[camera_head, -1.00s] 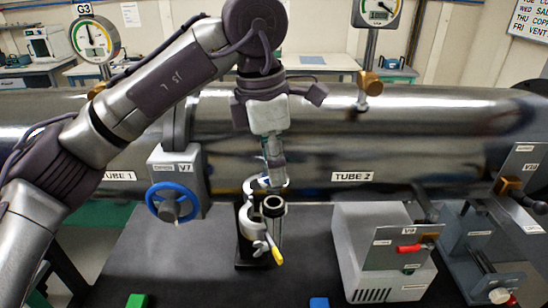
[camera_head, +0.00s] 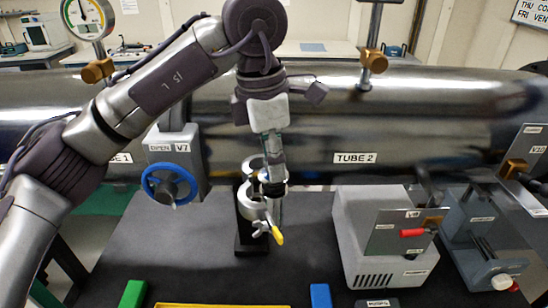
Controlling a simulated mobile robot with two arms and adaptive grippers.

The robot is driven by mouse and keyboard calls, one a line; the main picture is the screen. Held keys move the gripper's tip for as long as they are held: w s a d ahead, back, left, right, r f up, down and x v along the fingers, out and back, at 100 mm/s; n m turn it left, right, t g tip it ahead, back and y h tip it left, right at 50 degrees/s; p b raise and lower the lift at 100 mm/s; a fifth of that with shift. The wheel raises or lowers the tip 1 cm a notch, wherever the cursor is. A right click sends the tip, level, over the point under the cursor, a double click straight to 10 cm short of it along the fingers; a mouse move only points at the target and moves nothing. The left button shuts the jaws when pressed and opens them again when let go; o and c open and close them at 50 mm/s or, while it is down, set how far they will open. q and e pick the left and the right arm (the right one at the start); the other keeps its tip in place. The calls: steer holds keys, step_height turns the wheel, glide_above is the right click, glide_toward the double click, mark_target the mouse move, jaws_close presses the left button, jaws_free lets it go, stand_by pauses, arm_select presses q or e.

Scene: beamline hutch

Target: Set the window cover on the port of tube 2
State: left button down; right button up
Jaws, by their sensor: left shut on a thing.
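My left gripper (camera_head: 272,175) points straight down in the middle of the view, over the black bench. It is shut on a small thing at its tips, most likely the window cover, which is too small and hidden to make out. The tips are right at the upper ring of a clamp stand (camera_head: 250,240) with a metal clamp and a yellow-tipped handle (camera_head: 278,236). I cannot tell whether the held thing touches the ring. Tube 2 (camera_head: 430,135) is the large steel pipe behind, with its label (camera_head: 355,158). My right gripper is out of view.
A blue handwheel (camera_head: 169,184) of valve V7 is left of the stand. A grey unit with a red handle (camera_head: 412,233) stands right, with another device (camera_head: 485,240) beyond it. A green block (camera_head: 132,293), a blue block (camera_head: 320,296) and a yellow edge (camera_head: 220,305) lie at the front.

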arm_select(q)
steer(key=shift+f+b, duration=0.5)
steer(key=shift+f, duration=0.05)
stand_by(0.4)
steer(key=c, duration=0.7)
jaws_free()
steer(key=shift+c, duration=0.2)
steer(key=shift+r, duration=0.15)
